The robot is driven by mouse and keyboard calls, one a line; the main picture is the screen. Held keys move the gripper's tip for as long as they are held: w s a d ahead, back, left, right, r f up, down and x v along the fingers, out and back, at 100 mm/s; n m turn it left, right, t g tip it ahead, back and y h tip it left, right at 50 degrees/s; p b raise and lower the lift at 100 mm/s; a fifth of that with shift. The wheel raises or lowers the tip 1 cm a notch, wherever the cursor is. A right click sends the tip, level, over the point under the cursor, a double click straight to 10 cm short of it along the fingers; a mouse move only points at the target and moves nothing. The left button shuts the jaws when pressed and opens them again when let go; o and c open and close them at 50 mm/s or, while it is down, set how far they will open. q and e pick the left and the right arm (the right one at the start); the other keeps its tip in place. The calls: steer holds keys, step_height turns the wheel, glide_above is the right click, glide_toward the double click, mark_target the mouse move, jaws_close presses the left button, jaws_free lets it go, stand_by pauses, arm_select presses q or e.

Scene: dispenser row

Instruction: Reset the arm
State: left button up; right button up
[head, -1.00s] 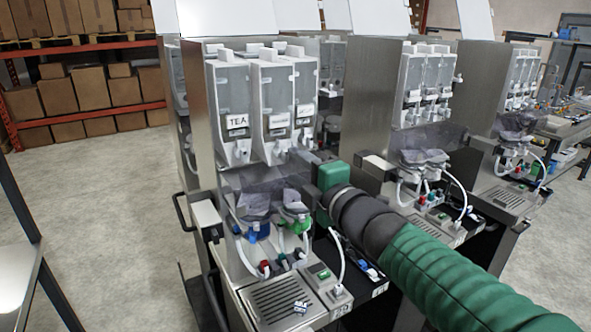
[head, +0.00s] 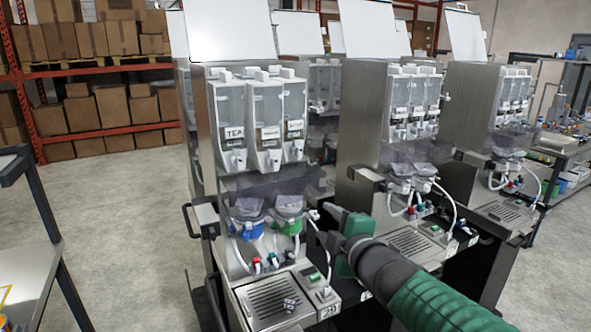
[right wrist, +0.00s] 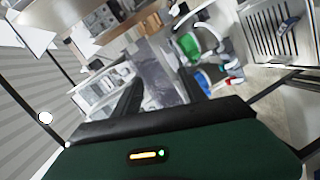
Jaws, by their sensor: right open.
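My right arm, in a green and black sleeve, comes in from the lower right of the head view. I cannot tell from the head view whether the fingertips touch the machine. My left gripper is not in view.
The nearest dispenser has a drip tray (head: 272,300) with a small object on it. More dispensers (head: 395,150) stand in a row to the right. A metal table (head: 30,260) is at the left edge. Shelves of boxes (head: 95,80) stand behind. The floor between is clear.

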steer(key=s+d+f+m+g+h, duration=0.1)
steer(key=s+d+f+m+g, duration=0.2)
steer(key=f, duration=0.4)
steer(key=s+d+f+m+g+h+p, duration=0.1)
steer(key=s+d+f+m+h, duration=0.1)
steer(key=s+d+f+m, duration=0.3)
steer(key=s+d+f+m+g+h, duration=0.1)
steer(key=s+d+f+m+g, duration=0.15)
steer(key=f, duration=0.55)
steer(key=s+f+m+g, duration=0.3)
steer(key=s+f, duration=0.3)
steer(key=s, duration=0.3)
steer(key=s+f+m+g+p, duration=0.1)
steer(key=s+f+m+g, duration=0.2)
steer(key=s+f, duration=0.3)
steer(key=s+m, duration=0.1)
steer(key=s, duration=0.2)
steer(key=shift+s+d+h, duration=0.3)
steer(key=shift+s+d, duration=0.05)
steer(key=shift+d, duration=0.05)
steer(key=shift+m, duration=0.25)
